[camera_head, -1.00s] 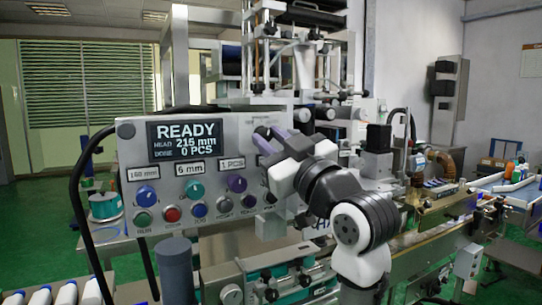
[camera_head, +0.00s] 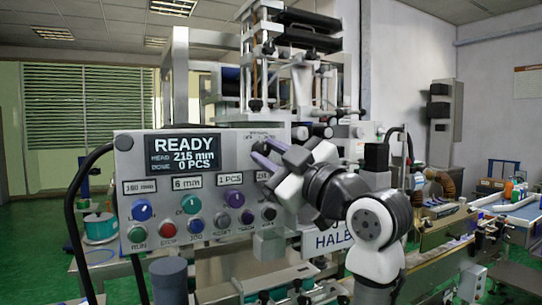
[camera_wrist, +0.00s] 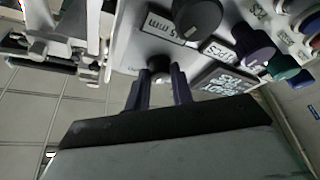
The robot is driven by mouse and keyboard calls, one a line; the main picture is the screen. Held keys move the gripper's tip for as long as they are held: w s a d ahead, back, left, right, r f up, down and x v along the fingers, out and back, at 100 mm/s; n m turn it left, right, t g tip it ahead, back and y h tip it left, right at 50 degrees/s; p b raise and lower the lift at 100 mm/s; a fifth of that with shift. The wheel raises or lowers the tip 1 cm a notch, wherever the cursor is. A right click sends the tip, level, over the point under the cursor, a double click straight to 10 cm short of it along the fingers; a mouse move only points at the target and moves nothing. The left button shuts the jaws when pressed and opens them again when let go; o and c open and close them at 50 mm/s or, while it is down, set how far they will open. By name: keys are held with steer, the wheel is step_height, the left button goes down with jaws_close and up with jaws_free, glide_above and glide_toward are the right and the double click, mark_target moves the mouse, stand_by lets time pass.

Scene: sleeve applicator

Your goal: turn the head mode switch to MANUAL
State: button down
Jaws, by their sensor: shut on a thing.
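The head mode switch (camera_wrist: 158,66) is a small dark knob at the upper right of the control panel (camera_head: 130,200). In the wrist view it sits between the two purple fingertips of my gripper (camera_wrist: 160,82), which are shut on it. In the head view my gripper (camera_head: 261,153) reaches the panel from the right. Its fingers and the wrist hide most of the switch there, and the small text above it is too blurred to read, so I cannot tell its setting.
The display (camera_head: 184,154) reads READY, 215 mm, 0 PCS. Blue (camera_head: 142,210), teal (camera_head: 191,204) and purple (camera_head: 234,198) knobs sit below it, with a row of push buttons under them. A black knob (camera_wrist: 197,16) is close to my fingers in the wrist view.

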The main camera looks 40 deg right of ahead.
steer(key=c, duration=1.2)
jaws_free()
steer(key=shift+s, duration=0.1)
steer(key=b+v, duration=0.4)
steer(key=v, duration=0.9)
steer(key=shift+s+b, duration=0.35)
steer(key=shift+b, duration=0.05)
steer(key=shift+f, duration=0.2)
